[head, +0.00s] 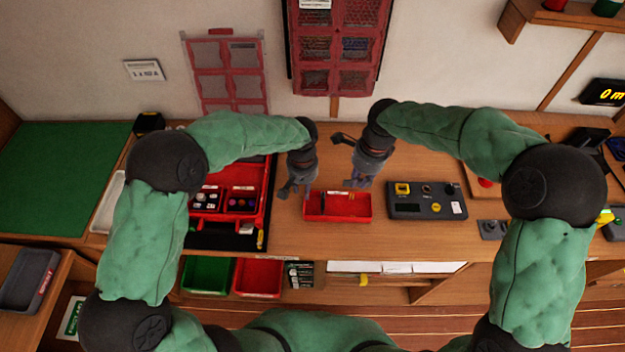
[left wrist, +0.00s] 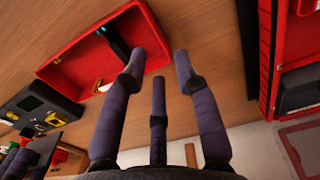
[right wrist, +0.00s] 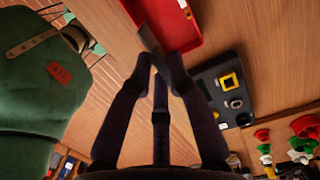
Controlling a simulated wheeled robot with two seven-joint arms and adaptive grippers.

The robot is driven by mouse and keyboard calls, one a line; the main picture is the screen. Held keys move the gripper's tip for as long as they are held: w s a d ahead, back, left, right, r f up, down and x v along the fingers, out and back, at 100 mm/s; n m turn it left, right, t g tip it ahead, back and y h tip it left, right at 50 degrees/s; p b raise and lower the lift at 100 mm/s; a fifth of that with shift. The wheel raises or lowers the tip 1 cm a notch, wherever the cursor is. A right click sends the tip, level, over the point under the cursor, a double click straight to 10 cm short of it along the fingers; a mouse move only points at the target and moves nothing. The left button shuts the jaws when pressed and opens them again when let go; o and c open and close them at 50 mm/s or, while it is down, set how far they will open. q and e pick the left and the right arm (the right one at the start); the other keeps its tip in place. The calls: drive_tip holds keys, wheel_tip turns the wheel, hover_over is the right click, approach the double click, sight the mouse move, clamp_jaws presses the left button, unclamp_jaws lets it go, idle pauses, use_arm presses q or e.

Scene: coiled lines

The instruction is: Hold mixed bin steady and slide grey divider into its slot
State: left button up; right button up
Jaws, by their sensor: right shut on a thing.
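The red mixed bin (head: 337,207) sits on the wooden bench in front of me, with small things in it. It also shows in the left wrist view (left wrist: 62,70), with a dark strip and a small pale piece inside. My left gripper (head: 293,189) is at the bin's left end; its fingers are spread (left wrist: 160,68) with nothing visible between them, and one fingertip overlaps the bin wall in view. My right gripper (head: 357,182) is above the bin's right part. In the right wrist view its fingertips (right wrist: 159,62) are closed on the grey divider (right wrist: 176,34), beside the red bin. The slot is not clearly visible.
A dark device box (head: 427,205) stands close to the bin's right. A red case (head: 262,208) with small parts lies to the left. Red rack panels hang on the wall behind. The bench in front of the bin (head: 340,240) is clear.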

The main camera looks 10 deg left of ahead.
use_arm(q)
wheel_tip(320, 180, down, 8)
drive_tip(key=shift+f, duration=0.15)
idle(0.4)
clamp_jaws()
use_arm(e)
drive_tip(key=n, duration=0.2)
drive_tip(key=f+n, duration=0.1)
drive_tip(key=n, duration=0.1)
drive_tip(key=shift+w+f, duration=0.1)
drive_tip(key=shift+f, duration=0.05)
drive_tip(key=n, duration=0.1)
drive_tip(key=f+n, duration=0.1)
drive_tip(key=n, duration=0.3)
drive_tip(key=shift+w+f+g+h, duration=0.1)
drive_tip(key=shift+f+g+h, duration=0.2)
drive_tip(key=shift+h, duration=0.1)
drive_tip(key=n, duration=0.2)
drive_tip(key=f+n, duration=0.1)
drive_tip(key=n, duration=0.2)
drive_tip(key=shift+f, duration=0.15)
drive_tip(key=n, duration=0.2)
drive_tip(key=f+n, duration=0.1)
drive_tip(key=shift+w+f+n+g+h, duration=0.1)
drive_tip(key=shift+f+n+g+h, duration=0.05)
drive_tip(key=shift+n+g+h, duration=0.2)
